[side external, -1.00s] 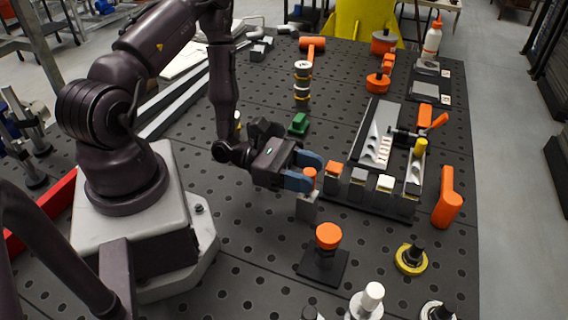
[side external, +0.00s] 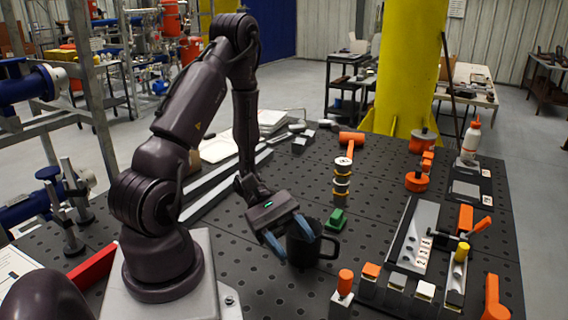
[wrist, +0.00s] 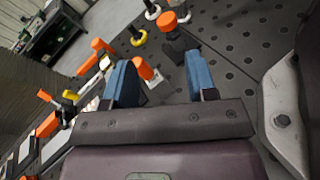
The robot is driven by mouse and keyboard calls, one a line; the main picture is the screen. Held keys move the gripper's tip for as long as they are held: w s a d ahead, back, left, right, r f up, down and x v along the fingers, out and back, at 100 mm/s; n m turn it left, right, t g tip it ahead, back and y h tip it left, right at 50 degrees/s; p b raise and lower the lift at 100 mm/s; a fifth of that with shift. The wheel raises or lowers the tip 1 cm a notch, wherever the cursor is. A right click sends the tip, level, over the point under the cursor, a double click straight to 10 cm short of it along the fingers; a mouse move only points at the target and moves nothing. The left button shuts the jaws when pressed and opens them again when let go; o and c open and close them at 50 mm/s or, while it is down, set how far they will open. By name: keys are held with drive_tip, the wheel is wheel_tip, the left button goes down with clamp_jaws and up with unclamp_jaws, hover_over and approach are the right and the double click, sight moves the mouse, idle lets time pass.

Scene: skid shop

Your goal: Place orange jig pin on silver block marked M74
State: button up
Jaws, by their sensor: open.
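The orange jig pin (side external: 345,281) stands upright on a small silver block (side external: 340,304) at the lower middle of the side view. In the wrist view the pin (wrist: 143,68) shows between my fingers, beyond them, with its block (wrist: 155,84) under it. No marking can be read on the block. My gripper (side external: 296,246) is open and empty, up and to the left of the pin and apart from it. Its blue fingers also show in the wrist view (wrist: 160,62).
Right of the pin stands a row of small blocks (side external: 396,281) and a grey fixture (side external: 414,238). A ringed post (side external: 342,183) stands farther back.

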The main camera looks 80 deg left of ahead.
wheel_tip(320, 180, up, 20)
drive_tip(key=s+d+m+y, duration=0.2)
drive_tip(key=m+y, duration=1.3)
drive_tip(key=m, duration=0.3)
drive_tip(key=shift+s+d+t, duration=0.15)
drive_tip(key=shift+t, duration=0.25)
drive_tip(key=shift+f, duration=0.1)
